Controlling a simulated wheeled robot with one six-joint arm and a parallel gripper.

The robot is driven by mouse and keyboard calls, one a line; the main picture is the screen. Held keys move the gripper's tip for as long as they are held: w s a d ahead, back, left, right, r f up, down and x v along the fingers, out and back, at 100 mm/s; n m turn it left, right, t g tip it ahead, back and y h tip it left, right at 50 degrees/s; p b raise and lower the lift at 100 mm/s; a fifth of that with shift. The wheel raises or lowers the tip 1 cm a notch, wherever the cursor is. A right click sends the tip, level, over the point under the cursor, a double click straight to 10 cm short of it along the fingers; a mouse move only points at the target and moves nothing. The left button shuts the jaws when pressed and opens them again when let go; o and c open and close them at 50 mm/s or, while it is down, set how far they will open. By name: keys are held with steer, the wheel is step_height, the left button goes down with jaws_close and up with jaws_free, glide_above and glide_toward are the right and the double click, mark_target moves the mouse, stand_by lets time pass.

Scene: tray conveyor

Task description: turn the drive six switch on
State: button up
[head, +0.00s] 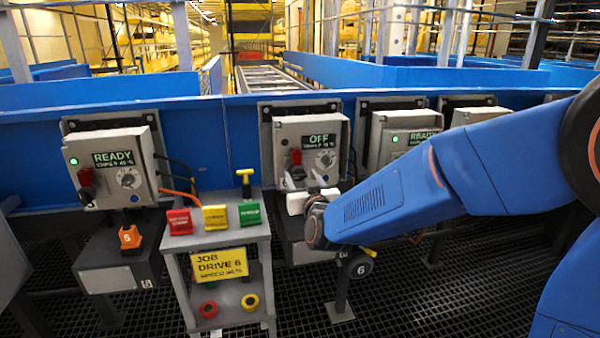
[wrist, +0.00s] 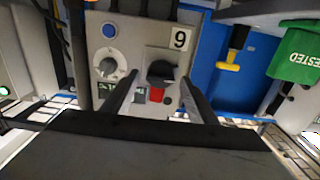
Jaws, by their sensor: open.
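The OFF drive box (head: 338,125) is a grey cabinet in the middle of the head view, with a dark display (head: 319,141) reading "OFF". The wrist view shows its face upside down (wrist: 128,50), with a plate (wrist: 179,39) that looks like a 9, so a 6 upright. Its black switch handle (wrist: 162,71) has a red part (wrist: 156,95) beside it; the switch also shows in the head view (head: 296,157). My gripper (wrist: 160,80) is open, with one finger on each side of the switch. I cannot tell whether the fingers touch it.
A grey stand (head: 225,238) left of the box holds red, yellow and green blocks and a "JOB DRIVE 6" sign (head: 219,265). A yellow T-handle (head: 245,180) stands behind them. READY boxes stand left (head: 143,150) and right (head: 428,119). A round dial (wrist: 108,66) sits beside the switch.

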steer(key=shift+w+a, duration=0.1)
steer(key=shift+w, duration=0.25)
steer(key=c, duration=1.1)
steer(key=shift+o, duration=0.2)
